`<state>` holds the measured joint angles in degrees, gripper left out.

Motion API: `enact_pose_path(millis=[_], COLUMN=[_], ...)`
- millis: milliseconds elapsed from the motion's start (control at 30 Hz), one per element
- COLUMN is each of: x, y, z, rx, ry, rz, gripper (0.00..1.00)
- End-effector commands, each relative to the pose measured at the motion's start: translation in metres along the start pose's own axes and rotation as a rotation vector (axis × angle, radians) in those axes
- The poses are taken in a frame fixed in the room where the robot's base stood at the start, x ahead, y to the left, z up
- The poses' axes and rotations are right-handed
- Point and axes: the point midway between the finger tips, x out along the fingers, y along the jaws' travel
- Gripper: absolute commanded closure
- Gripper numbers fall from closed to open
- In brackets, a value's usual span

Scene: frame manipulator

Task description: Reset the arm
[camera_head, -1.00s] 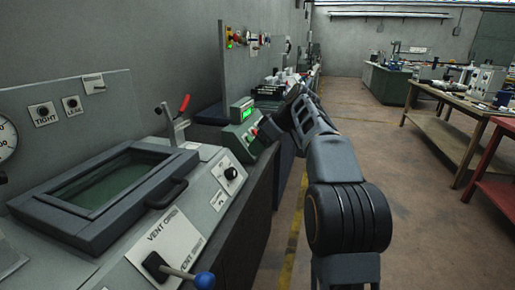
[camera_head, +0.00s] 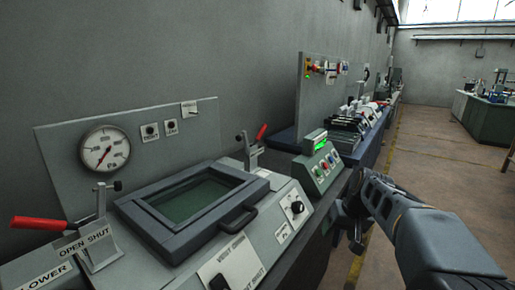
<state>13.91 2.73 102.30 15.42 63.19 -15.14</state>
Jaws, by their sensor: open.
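My arm (camera_head: 435,235) reaches in from the lower right, in front of the bench. My gripper (camera_head: 352,228) is the dark part at its far end, partly hidden by the arm. It is open, and I see nothing held in it.
A grey machine with a framed window lid (camera_head: 180,240) and black handle stands at left. A pressure gauge (camera_head: 104,148) and red-handled levers (camera_head: 42,223) are near it. More benches (camera_head: 485,118) stand far right. The floor aisle (camera_head: 430,160) is clear.

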Motion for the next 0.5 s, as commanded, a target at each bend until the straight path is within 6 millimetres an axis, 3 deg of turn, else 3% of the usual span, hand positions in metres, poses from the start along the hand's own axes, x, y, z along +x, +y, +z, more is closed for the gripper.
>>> enact_pose_path(millis=[33, 300, 400, 500], x=[-0.02, -0.058, -0.072, -0.089], y=[-0.011, -0.04, -0.049, -0.058], z=[0.022, 0.134, 0.158, 0.165], rx=[0.023, 0.005, -0.052, -0.085], ry=[-0.011, -0.011, -0.005, 0.02], rz=[0.037, 0.178, 0.19, 0.182], gripper=[0.32, 0.32, 0.32, 0.32])
